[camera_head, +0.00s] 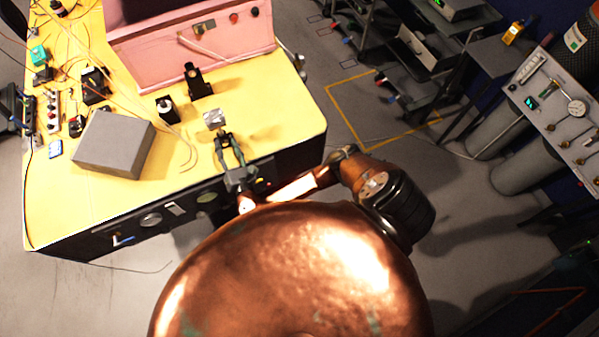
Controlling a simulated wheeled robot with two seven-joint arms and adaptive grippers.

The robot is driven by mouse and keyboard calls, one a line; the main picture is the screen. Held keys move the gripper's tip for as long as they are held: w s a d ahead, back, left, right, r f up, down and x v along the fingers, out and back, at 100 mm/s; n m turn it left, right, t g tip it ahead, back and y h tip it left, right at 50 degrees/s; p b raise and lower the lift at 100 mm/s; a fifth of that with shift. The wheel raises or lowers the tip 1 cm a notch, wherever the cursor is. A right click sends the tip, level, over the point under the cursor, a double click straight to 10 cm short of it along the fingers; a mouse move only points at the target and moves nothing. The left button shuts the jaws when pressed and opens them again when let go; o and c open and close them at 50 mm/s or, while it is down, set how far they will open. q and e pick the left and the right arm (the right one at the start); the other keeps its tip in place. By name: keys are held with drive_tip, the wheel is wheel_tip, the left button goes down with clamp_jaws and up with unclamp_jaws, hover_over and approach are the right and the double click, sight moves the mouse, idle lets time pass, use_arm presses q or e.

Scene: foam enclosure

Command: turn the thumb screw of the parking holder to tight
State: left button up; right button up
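My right gripper (226,137) reaches over the front edge of the yellow table from below. I cannot tell which of these is the parking holder, and no thumb screw can be made out at this size. My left gripper is not in view.
The yellow table (285,115) is clear on its right side. A grey box (114,143) sits at left, with cables and small devices behind it. The pink-walled enclosure (150,58) stands at the back. Dark shelving and a gauge panel (560,100) stand at right.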

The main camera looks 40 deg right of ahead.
drive_tip(key=n+p, duration=0.1)
drive_tip(key=n, duration=0.3)
drive_tip(key=shift+w+a+r+n+p, duration=0.1)
drive_tip(key=shift+a+r+n+p, duration=0.05)
drive_tip(key=shift+n+p, duration=0.2)
drive_tip(key=shift+s+n, duration=0.2)
drive_tip(key=shift+n, duration=0.15)
drive_tip(key=v, duration=0.5)
drive_tip(key=b+v, duration=0.1)
drive_tip(key=v, duration=0.2)
drive_tip(key=shift+f, duration=0.25)
drive_tip(key=s+d+f+m+g+y, duration=0.1)
drive_tip(key=s+d+f+m+g, duration=0.2)
drive_tip(key=s+f+m+g, duration=0.5)
drive_tip(key=s+d+f+m+g+y, duration=0.15)
drive_tip(key=s+m+g, duration=0.3)
drive_tip(key=m, duration=0.75)
use_arm(q)
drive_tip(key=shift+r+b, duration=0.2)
drive_tip(key=shift+b, duration=0.3)
use_arm(e)
drive_tip(key=s+d+f+m+g+y, duration=0.1)
drive_tip(key=s+d+m, duration=0.5)
drive_tip(key=d+m, duration=0.2)
drive_tip(key=shift+d+f, duration=0.15)
drive_tip(key=shift+d, duration=0.6)
drive_tip(key=shift+s+f+g+y, duration=0.1)
drive_tip(key=shift+g+y, duration=0.15)
